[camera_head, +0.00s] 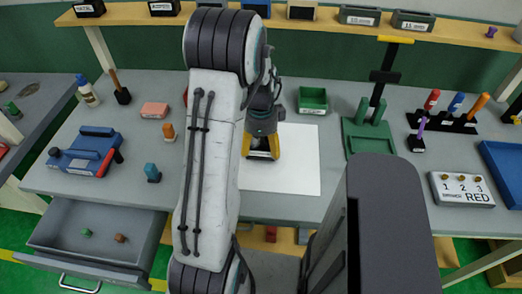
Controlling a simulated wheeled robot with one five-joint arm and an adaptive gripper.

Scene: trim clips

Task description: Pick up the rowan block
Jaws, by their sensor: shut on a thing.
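My gripper (262,151) points down over the white sheet (300,165) in the middle of the workbench. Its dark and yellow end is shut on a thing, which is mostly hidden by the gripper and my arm. I cannot tell from this view whether that thing is the rowan block, or how far it is above the sheet. No readable rowan label shows on any block.
A green tray (313,101) and a green holder (367,134) stand behind and right of the sheet. A blue device (85,152) and small pieces lie left. A drawer (95,236) is open at front left. A labelled box (461,190) sits right.

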